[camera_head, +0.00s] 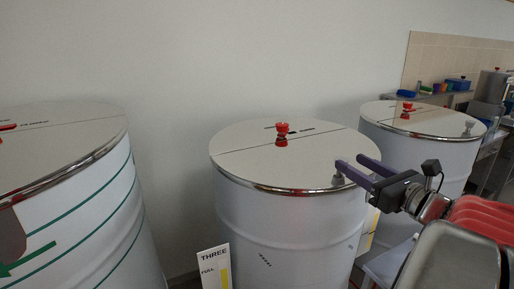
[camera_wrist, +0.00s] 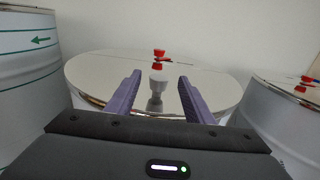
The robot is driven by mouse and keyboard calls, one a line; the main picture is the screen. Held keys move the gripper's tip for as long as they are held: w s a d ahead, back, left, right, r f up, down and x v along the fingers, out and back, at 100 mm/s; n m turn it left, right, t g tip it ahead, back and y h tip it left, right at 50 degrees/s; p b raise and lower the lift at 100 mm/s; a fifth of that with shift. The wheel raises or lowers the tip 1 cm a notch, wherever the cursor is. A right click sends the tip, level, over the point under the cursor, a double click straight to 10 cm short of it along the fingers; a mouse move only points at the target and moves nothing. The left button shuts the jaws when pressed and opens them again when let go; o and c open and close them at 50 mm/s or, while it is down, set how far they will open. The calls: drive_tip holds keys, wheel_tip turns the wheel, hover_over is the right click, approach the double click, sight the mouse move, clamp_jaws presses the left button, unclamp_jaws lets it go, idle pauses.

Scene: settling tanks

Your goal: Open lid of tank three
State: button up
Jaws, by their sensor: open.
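Tank three (camera_head: 280,225) is the white drum in the middle of the head view, with a sign reading THREE (camera_head: 213,257) at its lower left. Its shiny lid (camera_head: 240,163) lies flat and shut, with a seam across it. A small grey knob (camera_head: 338,179) stands near the lid's front right edge; it also shows in the wrist view (camera_wrist: 155,95). A red knob (camera_head: 282,135) stands farther back on the lid. My gripper (camera_head: 352,164) has purple fingers, open and empty. In the wrist view the fingers (camera_wrist: 159,78) stand left and right of the grey knob, apart from it.
A white tank with green bands (camera_head: 85,205) stands at the left, and another lidded tank (camera_head: 425,155) at the right. A plain wall (camera_head: 250,60) is close behind. A counter with coloured containers (camera_head: 458,84) is at the far right.

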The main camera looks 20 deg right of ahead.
sight(330, 165)
drive_tip(key=shift+w+a, duration=0.1)
drive_tip(key=shift+w, duration=4.45)
drive_tip(key=shift+c, duration=0.5)
clamp_jaws()
